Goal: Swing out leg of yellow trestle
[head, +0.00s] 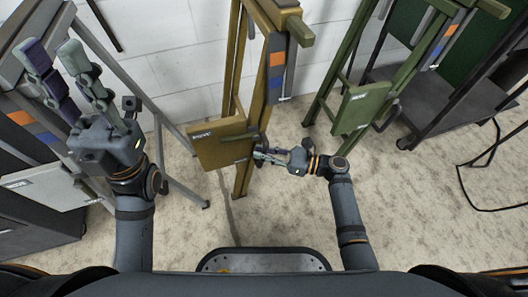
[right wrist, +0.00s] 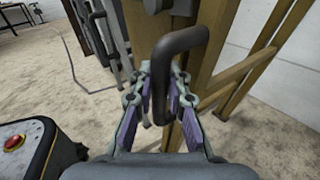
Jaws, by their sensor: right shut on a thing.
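The yellow trestle (head: 244,178) stands in the middle of the head view, with a small labelled yellow panel (head: 222,146) on its front. Its beams also fill the upper middle of the right wrist view (right wrist: 145,30). A dark bent handle (right wrist: 187,40) sits on the trestle beam. My right gripper (head: 262,155) is at the trestle, just right of the panel. In the right wrist view its fingers (right wrist: 165,95) are on both sides of the handle, shut on it. My left gripper (head: 57,62) is raised at the far left, its fingers apart and empty.
A green trestle (head: 362,108) stands to the right, with a dark cart (head: 420,98) beyond it. A grey trestle (head: 170,115) and a dark cabinet (head: 30,225) are at the left. A white block wall (head: 180,40) closes the back. Speckled floor is clear in front.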

